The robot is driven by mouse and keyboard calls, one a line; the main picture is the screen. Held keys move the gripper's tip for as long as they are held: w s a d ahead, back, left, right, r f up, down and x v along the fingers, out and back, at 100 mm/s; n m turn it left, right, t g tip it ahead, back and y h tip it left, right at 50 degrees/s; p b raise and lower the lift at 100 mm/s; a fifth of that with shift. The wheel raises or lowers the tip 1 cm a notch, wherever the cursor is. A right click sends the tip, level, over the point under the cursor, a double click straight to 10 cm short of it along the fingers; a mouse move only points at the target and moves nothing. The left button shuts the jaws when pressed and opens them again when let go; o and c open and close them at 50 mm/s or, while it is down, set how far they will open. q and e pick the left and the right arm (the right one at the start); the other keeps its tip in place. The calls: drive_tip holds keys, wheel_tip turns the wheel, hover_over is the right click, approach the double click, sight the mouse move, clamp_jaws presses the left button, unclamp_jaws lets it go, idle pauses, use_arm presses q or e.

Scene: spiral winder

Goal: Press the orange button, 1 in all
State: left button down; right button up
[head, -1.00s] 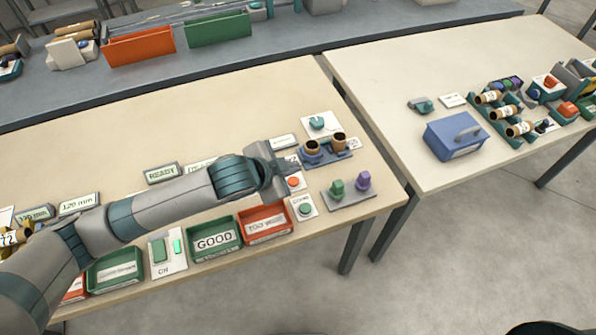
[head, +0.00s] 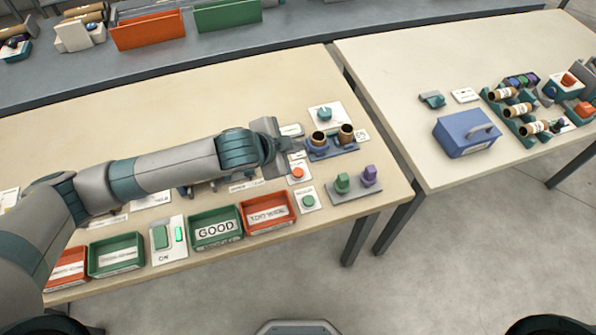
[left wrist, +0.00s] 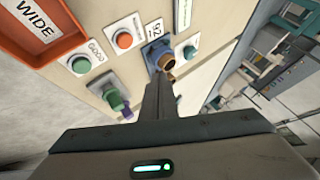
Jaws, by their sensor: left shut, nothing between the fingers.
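The orange button (head: 298,173) sits on a small white plate near the right end of the near table. It also shows in the left wrist view (left wrist: 124,40), with its round cap uncovered. My left gripper (head: 296,148) is shut and empty, just behind the orange button in the head view and apart from it in the picture. In the left wrist view its shut fingers (left wrist: 158,98) point toward the blue holder (left wrist: 156,50), to the right of the button. The gap to the table is hard to judge. My right gripper is not in view.
A green button (head: 308,201) is in front of the orange one. A stand with green and purple pieces (head: 354,190) and a blue holder with brown cylinders (head: 332,150) are close by. A GOOD tray (head: 216,232) and red tray (head: 268,215) line the front edge.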

use_arm(q)
drive_tip(key=b, duration=0.6)
hover_over(295, 175)
wheel_tip(295, 175, down, 6)
drive_tip(key=shift+f, duration=1.1)
drive_tip(key=shift+f, duration=0.4)
idle(0.9)
drive_tip(key=shift+f, duration=0.5)
idle(0.8)
idle(0.4)
drive_tip(key=shift+r+p, duration=0.9)
drive_tip(key=shift+p, duration=0.15)
